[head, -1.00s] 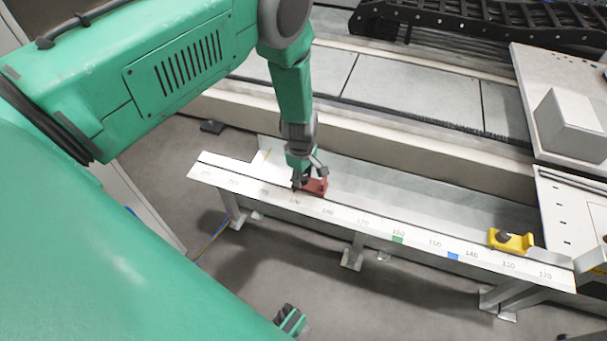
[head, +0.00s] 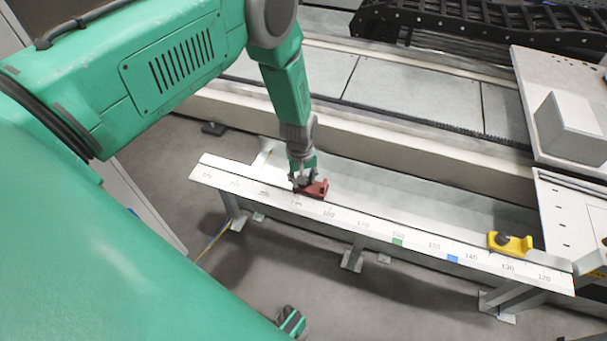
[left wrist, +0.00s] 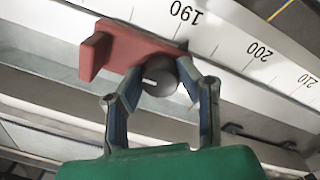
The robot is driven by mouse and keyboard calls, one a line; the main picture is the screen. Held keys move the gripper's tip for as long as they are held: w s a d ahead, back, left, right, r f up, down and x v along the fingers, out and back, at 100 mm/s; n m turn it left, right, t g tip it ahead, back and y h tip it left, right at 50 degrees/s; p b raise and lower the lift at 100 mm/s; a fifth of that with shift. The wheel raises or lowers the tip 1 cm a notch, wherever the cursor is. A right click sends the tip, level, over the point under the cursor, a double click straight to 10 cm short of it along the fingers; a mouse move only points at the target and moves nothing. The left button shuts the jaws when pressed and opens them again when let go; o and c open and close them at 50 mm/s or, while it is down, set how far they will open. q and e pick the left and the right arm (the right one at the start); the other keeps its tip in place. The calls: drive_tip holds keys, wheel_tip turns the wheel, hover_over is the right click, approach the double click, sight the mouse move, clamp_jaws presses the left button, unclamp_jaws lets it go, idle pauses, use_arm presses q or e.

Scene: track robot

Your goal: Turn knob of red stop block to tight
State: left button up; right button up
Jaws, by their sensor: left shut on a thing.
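The red stop block (head: 318,189) sits on the white ruler rail (head: 350,212), near the 190 mark. In the left wrist view the red block (left wrist: 128,48) has a dark grey round knob (left wrist: 166,84) with a small white mark on its side. My left gripper (head: 302,181) comes down from above onto the block. In the left wrist view my left gripper (left wrist: 163,72) has its two fingers on either side of the knob, shut on it. In the head view the gripper hides the knob.
A yellow stop block (head: 510,242) with a dark knob stands at the rail's right end. Green (head: 397,242) and blue (head: 453,257) marks lie on the rail's front edge. A pale machine bed (head: 400,140) runs behind. The rail between the two blocks is clear.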

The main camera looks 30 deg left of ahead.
use_arm(q)
drive_tip(key=shift+w+r, duration=0.1)
drive_tip(key=shift+w, duration=0.1)
drive_tip(key=o, duration=1.1)
drive_tip(key=shift+o, duration=0.2)
wheel_tip(320, 180, up, 12)
drive_tip(key=shift+s+a, duration=0.25)
drive_tip(key=shift+f, duration=0.2)
drive_tip(key=shift+s, duration=0.1)
drive_tip(key=s+d+r+m+p, duration=0.1)
drive_tip(key=s+m, duration=0.4)
drive_tip(key=s, duration=0.9)
drive_tip(key=s+d+r+m+p, duration=0.1)
drive_tip(key=s+d+m+p, duration=0.2)
drive_tip(key=s, duration=1.2)
drive_tip(key=m+p, duration=0.2)
drive_tip(key=p, duration=0.1)
drive_tip(key=shift+s+r, duration=0.3)
drive_tip(key=shift+r, duration=0.05)
